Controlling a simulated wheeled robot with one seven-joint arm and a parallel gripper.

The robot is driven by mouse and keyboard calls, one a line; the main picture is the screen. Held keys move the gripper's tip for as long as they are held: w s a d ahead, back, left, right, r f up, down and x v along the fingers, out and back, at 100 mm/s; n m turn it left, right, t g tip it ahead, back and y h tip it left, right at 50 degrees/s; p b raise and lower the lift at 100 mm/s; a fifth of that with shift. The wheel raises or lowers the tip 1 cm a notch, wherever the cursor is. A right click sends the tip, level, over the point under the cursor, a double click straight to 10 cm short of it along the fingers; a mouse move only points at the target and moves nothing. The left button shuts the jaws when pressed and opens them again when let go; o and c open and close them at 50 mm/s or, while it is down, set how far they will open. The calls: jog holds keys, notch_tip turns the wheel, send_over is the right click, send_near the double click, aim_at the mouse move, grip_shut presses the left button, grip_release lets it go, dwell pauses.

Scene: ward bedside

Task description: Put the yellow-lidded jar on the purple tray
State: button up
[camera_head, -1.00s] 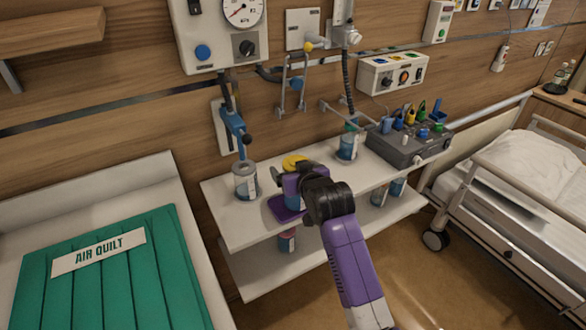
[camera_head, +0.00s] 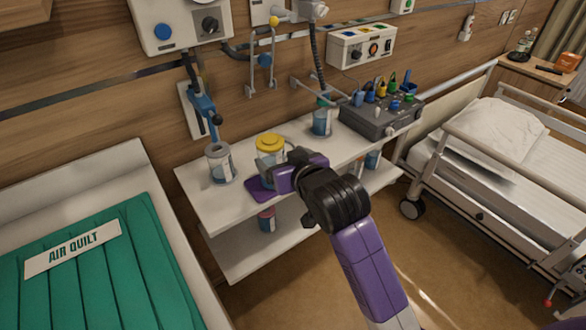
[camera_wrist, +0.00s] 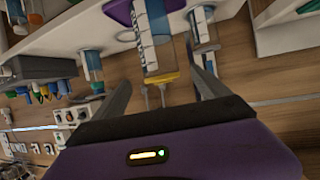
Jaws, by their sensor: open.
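The yellow-lidded jar (camera_head: 270,148) stands upright at the shelf's front left part, over the purple tray (camera_head: 258,190). Its base is partly hidden, so I cannot tell fully how it rests on the tray. My gripper (camera_head: 284,171) is at the jar's right side. In the wrist view the open fingers of my gripper (camera_wrist: 160,66) lie on either side of the jar (camera_wrist: 155,45), with gaps visible. The tray (camera_wrist: 118,12) shows at the top edge there.
A grey-lidded canister (camera_head: 220,165) stands left of the jar. A blue-labelled jar (camera_head: 322,122) and a grey caddy (camera_head: 382,118) with several items stand to the right. A lower shelf holds a small jar (camera_head: 267,220). Beds flank the shelf.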

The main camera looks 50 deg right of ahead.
jog(key=s+a+f+n+t+y, duration=0.1)
jog(key=s+a+f+n+y, duration=0.1)
jog(key=s+a+f, duration=0.4)
jog(key=s+a+f+n+t+y, duration=0.1)
jog(key=s+a+f+n, duration=0.2)
jog(key=s+a, duration=0.45)
jog(key=s+a+r+y, duration=0.1)
jog(key=s+a, duration=0.2)
jog(key=s, duration=0.6)
jog(key=s+a+r+y, duration=0.2)
jog(key=s+a, duration=0.2)
jog(key=s, duration=0.5)
jog(key=shift+a+r+t, duration=0.25)
jog(key=shift+a+t, duration=0.05)
jog(key=shift+t, duration=0.1)
jog(key=shift+w, duration=0.1)
